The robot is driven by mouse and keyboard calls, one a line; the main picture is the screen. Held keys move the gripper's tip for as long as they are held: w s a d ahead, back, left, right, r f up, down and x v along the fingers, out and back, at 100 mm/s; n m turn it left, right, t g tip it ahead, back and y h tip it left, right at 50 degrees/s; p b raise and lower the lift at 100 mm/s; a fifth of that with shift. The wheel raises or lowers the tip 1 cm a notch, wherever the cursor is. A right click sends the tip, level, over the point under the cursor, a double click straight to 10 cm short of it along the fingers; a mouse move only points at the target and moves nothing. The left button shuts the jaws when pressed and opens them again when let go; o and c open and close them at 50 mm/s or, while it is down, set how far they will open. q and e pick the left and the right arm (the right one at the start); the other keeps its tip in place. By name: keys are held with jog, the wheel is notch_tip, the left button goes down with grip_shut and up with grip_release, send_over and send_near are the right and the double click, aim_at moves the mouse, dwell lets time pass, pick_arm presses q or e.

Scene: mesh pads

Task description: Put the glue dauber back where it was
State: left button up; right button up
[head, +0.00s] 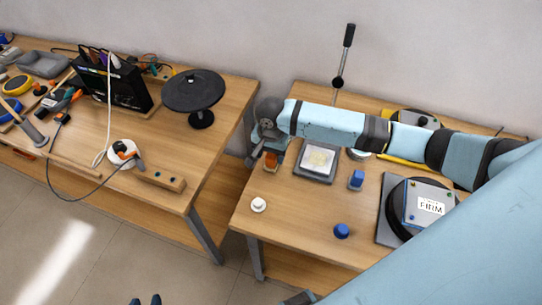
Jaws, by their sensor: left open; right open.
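My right gripper (265,147) is over the left edge of the right-hand table, fingers pointing down and open. Its arm reaches in from the right across the table. A small amber jar (270,163) stands just below the fingers. The gripper and its wrist hide part of the area around the jar. I cannot tell for certain which item is the glue dauber, or whether it is in this jar. Two dark fingertips of my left gripper (146,300) show at the bottom edge, apart and empty, over the floor.
A framed pale pad (318,159), blue-topped items (356,180), a blue knob (341,231), a white knob (258,205) and a round press marked FIRM (431,207) occupy the right table. A tall lever (344,58) rises behind. The left table (90,135) holds tools; a gap separates the tables.

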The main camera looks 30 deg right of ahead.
aim_at(271, 156)
notch_tip(271, 156, up, 11)
jog(key=shift+f, duration=0.15)
jog(key=shift+f, duration=0.1)
dwell(0.5)
